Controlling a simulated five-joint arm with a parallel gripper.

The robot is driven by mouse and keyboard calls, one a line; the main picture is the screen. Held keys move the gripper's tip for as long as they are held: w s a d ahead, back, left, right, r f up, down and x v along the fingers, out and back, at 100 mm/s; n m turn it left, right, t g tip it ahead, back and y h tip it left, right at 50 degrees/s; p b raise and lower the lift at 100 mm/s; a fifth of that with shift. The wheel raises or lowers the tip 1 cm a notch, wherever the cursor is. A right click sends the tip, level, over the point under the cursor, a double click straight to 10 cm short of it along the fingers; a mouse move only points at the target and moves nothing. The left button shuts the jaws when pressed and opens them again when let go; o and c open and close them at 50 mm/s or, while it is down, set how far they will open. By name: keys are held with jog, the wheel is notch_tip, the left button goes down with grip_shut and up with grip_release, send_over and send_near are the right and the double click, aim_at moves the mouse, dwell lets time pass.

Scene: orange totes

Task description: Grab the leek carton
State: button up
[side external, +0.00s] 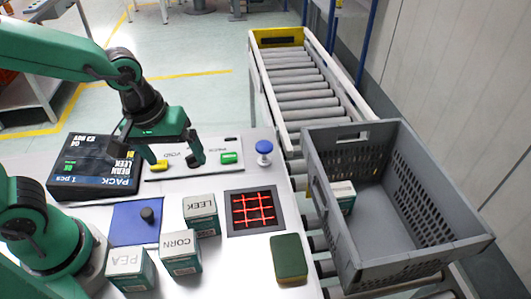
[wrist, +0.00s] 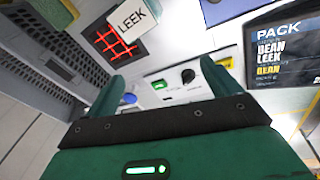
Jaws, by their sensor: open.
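The leek carton (side external: 200,207) is a small box with a white top marked LEEK and green sides. It stands upright on the pale bench, left of the red-lit grid. In the wrist view its LEEK face (wrist: 131,20) shows at the top, beyond the fingers and partly over the grid. My gripper (side external: 175,160) is open and empty, fingers pointing down over the button panel, behind the leek carton in the side view. Both fingers (wrist: 164,84) are spread apart in the wrist view, with nothing between them.
The corn carton (side external: 180,245) and pea carton (side external: 130,264) stand close in front-left of the leek carton. A blue pad (side external: 125,232) with a dark knob lies left. A grey crate (side external: 400,235) holding one carton stands right on rollers. A display (side external: 92,168) sits back left.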

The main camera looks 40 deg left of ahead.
aim_at(199, 205)
jog(key=d+f+n, duration=0.1)
jog(key=d+f, duration=0.1)
jog(key=s+d+f+n+g, duration=0.1)
jog(key=d+f, duration=0.1)
jog(key=f, duration=0.1)
jog(key=d+f+n+g, duration=0.1)
jog(key=d+f+n, duration=0.1)
jog(key=shift+s+d+f+y, duration=0.2)
jog(key=shift+f+y, duration=0.05)
jog(key=shift+y, duration=0.15)
jog(key=shift+f, duration=1.3)
jog(key=shift+f, duration=2.6)
jog(key=c, duration=1.3)
jog(key=shift+o, duration=0.3)
jog(key=shift+r, duration=0.15)
